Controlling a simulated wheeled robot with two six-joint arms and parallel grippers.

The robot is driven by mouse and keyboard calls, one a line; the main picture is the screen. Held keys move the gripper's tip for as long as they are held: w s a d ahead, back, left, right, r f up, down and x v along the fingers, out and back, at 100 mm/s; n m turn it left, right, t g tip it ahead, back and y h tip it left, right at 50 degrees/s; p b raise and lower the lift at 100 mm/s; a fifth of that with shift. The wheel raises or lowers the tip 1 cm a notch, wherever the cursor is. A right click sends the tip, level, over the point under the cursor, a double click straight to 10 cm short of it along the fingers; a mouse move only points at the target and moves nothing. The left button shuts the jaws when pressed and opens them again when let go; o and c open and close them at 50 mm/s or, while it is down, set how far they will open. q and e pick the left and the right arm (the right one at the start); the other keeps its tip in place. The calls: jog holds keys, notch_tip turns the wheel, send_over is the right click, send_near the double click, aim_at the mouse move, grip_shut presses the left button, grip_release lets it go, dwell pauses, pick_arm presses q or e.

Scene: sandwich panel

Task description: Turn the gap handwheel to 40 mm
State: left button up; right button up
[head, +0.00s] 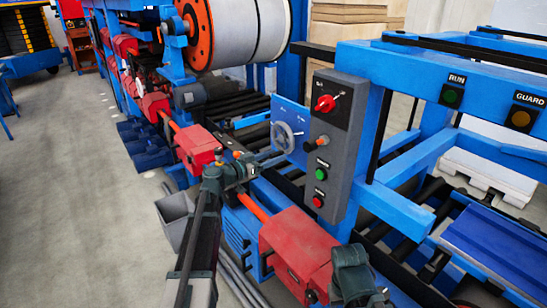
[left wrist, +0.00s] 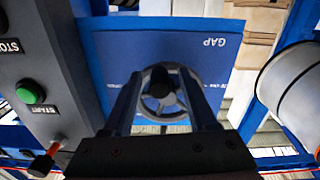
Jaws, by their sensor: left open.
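The gap handwheel (head: 284,137) is a grey spoked wheel on a blue panel (head: 287,108) beside the grey control box. In the left wrist view the handwheel (left wrist: 148,103) has a dark hub, and the panel (left wrist: 110,50) reads GAP upside down. My left gripper (head: 279,155) is in front of the wheel's lower part. In the left wrist view its two fingers (left wrist: 162,80) are apart, one on each side of the wheel, and it holds nothing. I cannot tell whether they touch the rim. The gap scale reading is too small to read.
A red cover (head: 297,246) lies below. A large white roll (head: 245,32) is above.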

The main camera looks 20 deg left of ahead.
aim_at(290, 140)
pick_arm(q)
grip_shut()
dwell(0.3)
jog(key=shift+d, duration=0.1)
jog(key=n, duration=0.1)
jog(key=d+n, duration=0.1)
jog(key=n, duration=0.1)
jog(key=s+r+n+p, duration=0.1)
jog(key=shift+s+d+r+n, duration=0.1)
jog(key=shift+d+n, duration=0.15)
jog(key=shift+n, duration=0.15)
jog(key=n, duration=0.1)
jog(key=n+p, duration=0.1)
jog(key=r+n, duration=0.1)
jog(key=shift+s+d+r+n, duration=0.1)
jog(key=shift+s+d+n, duration=0.2)
jog(key=shift+d, duration=0.1)
jog(key=n, duration=0.1)
jog(key=r+n+p, duration=0.1)
jog(key=n, duration=0.1)
jog(key=r+n+p, duration=0.1)
jog(key=shift+s+d+n, duration=0.2)
jog(key=shift+d+n, duration=0.1)
jog(key=shift+r+n+p, duration=0.5)
jog(key=shift+n+p, duration=0.05)
jog(key=shift+n, duration=0.65)
jog(key=shift+r+n+p, duration=0.45)
jog(key=shift+n+p, duration=0.1)
jog(key=shift+n, duration=0.65)
jog(key=shift+a, duration=0.1)
